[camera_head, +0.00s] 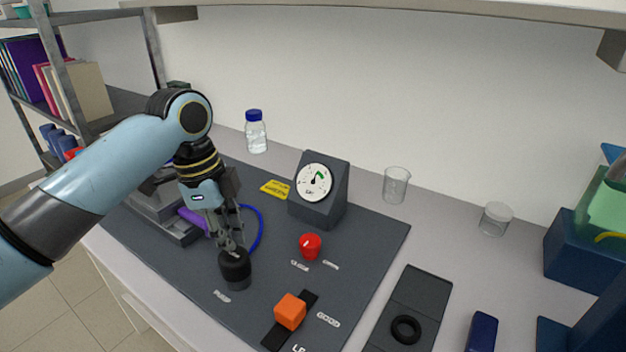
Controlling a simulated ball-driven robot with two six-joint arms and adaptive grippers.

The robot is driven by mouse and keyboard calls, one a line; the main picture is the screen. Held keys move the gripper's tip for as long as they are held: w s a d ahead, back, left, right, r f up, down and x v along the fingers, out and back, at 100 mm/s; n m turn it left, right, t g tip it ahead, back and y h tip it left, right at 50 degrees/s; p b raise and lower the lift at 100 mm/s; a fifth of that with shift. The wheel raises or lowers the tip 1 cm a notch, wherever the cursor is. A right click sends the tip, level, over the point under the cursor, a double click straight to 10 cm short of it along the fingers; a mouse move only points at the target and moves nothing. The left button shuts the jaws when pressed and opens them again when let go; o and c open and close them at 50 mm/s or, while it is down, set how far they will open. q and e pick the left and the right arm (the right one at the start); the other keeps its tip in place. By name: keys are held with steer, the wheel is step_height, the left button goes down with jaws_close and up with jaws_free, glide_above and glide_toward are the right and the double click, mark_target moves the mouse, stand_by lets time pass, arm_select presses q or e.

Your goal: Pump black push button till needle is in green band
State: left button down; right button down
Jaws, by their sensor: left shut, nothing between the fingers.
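The black push button (236,273) stands on the dark rig board (370,243), near the board's front left. My left gripper (234,251) is shut and points down at the button's top; the fingertips are at or just over it, and I cannot tell whether they touch. The dial gauge (313,183) stands at the back of the board in a dark grey housing. Its needle points upward, and a green band shows at the upper right of the dial. The needle looks short of or near the band's left end, too small to tell exactly. My right gripper is not in view.
A red knob (310,246) and an orange block (290,311) on a black strip are right of the button. A blue-capped bottle (256,132), a beaker (396,185) and a small jar (495,218) stand behind. A dark plate with a ring (405,329) lies right.

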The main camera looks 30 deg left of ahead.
mark_target(232, 254)
arm_select(q)
steer(key=shift+f, duration=0.1)
stand_by(0.7)
steer(key=shift+f+b, duration=1)
steer(key=shift+f, duration=1.15)
step_height(232, 254, up, 5)
steer(key=p, duration=0.5)
steer(key=shift+f+p, duration=0.1)
steer(key=shift+p, duration=0.2)
steer(key=shift+f, duration=0.15)
